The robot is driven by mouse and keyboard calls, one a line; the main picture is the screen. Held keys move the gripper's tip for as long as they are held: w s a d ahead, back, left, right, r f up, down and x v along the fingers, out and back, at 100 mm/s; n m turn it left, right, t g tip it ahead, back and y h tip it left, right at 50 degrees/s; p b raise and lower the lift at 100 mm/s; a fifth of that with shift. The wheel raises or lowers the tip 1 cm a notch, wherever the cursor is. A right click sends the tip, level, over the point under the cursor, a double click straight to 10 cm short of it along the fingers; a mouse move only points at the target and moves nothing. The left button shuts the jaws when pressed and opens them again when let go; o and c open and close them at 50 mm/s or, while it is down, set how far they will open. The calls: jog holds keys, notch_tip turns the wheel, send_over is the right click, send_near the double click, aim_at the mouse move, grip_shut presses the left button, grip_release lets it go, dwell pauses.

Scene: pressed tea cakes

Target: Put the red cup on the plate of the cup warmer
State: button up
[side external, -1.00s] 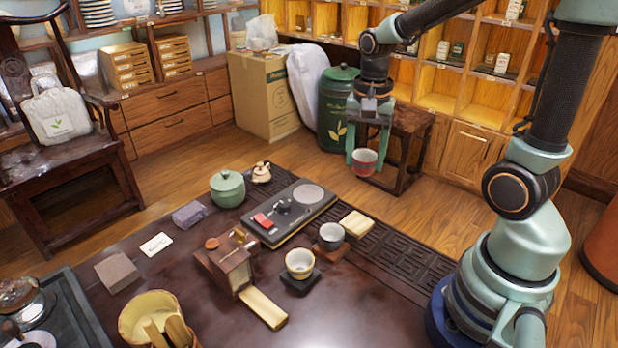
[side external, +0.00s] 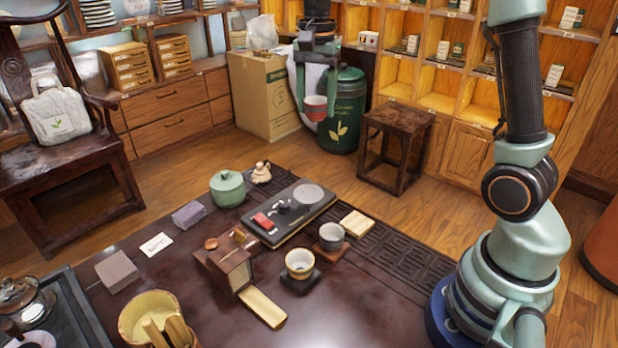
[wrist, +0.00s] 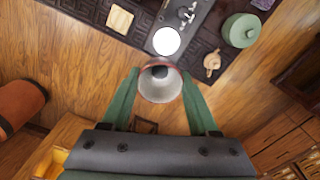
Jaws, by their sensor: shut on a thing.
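The red cup (side external: 315,108) is held upright between the green fingers of my gripper (side external: 316,110), high above the floor beyond the table's far edge. In the wrist view my gripper (wrist: 160,85) is shut on the cup (wrist: 160,88), with a finger on each side, and the inside of the cup looks pale. The cup warmer's round plate (side external: 308,194) is at the far right end of a dark tray-like unit (side external: 318,210) on the table, and looks bare. In the wrist view the plate (wrist: 166,41) is a bright white disc just past the cup.
A green lidded jar (side external: 227,188) and a small tan teapot figure (side external: 260,172) stand left of the unit. A grey cup (side external: 331,236) and a yellow-rimmed cup (side external: 299,263) stand nearer. A wooden stool (side external: 396,130) stands on the floor behind.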

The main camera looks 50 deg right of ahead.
jog(key=shift+w+a+f, duration=0.1)
jog(key=shift+w+a, duration=0.05)
jog(key=shift+w, duration=0.7)
notch_tip(320, 180, down, 20)
jog(key=shift+w, duration=0.1)
jog(key=o, duration=1.3)
jog(key=shift+f, duration=0.1)
jog(key=shift+o, duration=0.2)
